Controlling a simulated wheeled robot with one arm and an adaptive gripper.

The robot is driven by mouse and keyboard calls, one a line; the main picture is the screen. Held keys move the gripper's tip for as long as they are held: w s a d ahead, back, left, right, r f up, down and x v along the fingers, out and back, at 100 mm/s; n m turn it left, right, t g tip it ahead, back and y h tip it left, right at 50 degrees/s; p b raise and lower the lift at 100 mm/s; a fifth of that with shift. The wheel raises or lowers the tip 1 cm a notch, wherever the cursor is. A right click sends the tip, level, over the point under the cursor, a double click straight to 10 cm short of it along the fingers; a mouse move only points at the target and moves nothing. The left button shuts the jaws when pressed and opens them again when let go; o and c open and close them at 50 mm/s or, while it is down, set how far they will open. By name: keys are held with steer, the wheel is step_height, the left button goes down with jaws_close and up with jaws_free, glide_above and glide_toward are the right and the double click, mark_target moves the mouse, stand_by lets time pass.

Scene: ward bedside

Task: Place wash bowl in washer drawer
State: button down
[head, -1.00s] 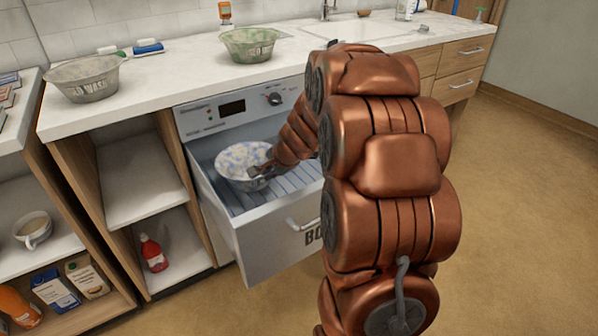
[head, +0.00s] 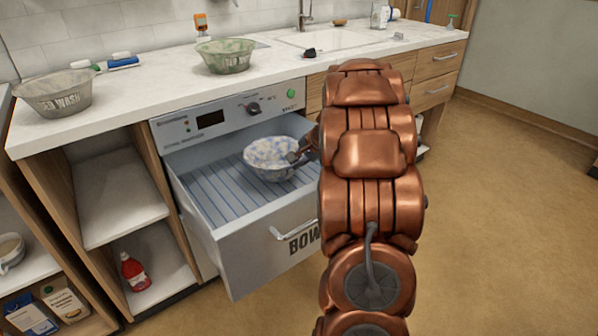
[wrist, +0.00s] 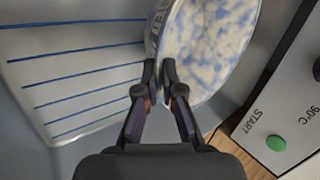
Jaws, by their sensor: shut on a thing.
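A white bowl mottled with blue (head: 268,160) is inside the open washer drawer (head: 250,262), toward its right side, over the ribbed rack. My gripper (head: 298,156) is shut on the right-hand rim of this bowl. In the wrist view the two fingers (wrist: 166,75) pinch the rim of the bowl (wrist: 212,45), and part of some lettering shows on its outer side. The bowl looks slightly tilted. I cannot tell whether its base touches the rack. The rack's left half (wrist: 80,75) is bare.
A grey bowl marked "BED WASH" (head: 55,93) and a green mottled bowl (head: 225,56) stand on the counter (head: 130,100). The washer panel (head: 212,118) is just above the drawer. A red bottle (head: 134,271) stands on the lower shelf at left.

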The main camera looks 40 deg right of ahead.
steer(key=shift+d, duration=0.35)
step_height(320, 180, down, 4)
steer(key=shift+r+b, duration=0.25)
steer(key=shift+b, duration=0.4)
steer(key=c, duration=1.3)
jaws_free()
steer(key=shift+s+r, duration=0.1)
steer(key=shift+r, duration=0.05)
steer(key=p+v, duration=0.2)
steer(key=v, duration=0.9)
steer(key=shift+s+r, duration=0.25)
steer(key=shift+r, duration=0.05)
